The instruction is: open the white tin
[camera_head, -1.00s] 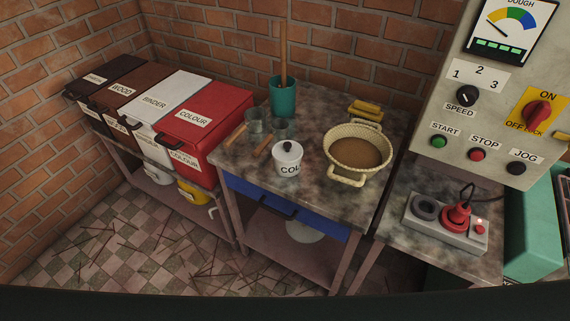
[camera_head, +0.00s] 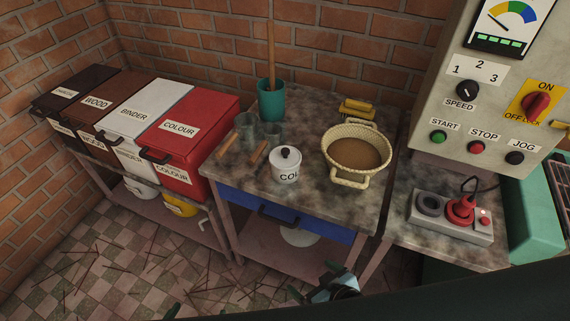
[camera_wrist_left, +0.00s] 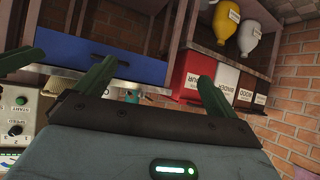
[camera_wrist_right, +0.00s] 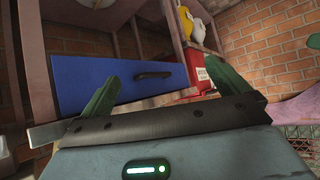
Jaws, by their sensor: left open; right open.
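A small white tin (camera_head: 285,172) with a dark knob on its lid stands upright on the worktable in the head view. Its lid is on, and its label is partly seen as "COL". My right gripper (camera_head: 325,282) shows low in the head view, in front of the table and below the tin, open and empty. Its spread fingers also show in the right wrist view (camera_wrist_right: 150,66). My left gripper (camera_wrist_left: 157,70) is open and empty in the left wrist view. Only a fingertip of it seems to show at the head view's bottom edge. Neither gripper touches the tin.
The worktable (camera_head: 240,180) has a blue drawer (camera_head: 327,231) in front. Glasses (camera_head: 245,126), a teal pot (camera_head: 271,101) and a wicker basket (camera_head: 357,150) surround the tin. Lidded bins, including a white BINDER bin (camera_head: 145,105), stand left. A control panel (camera_head: 500,110) stands right.

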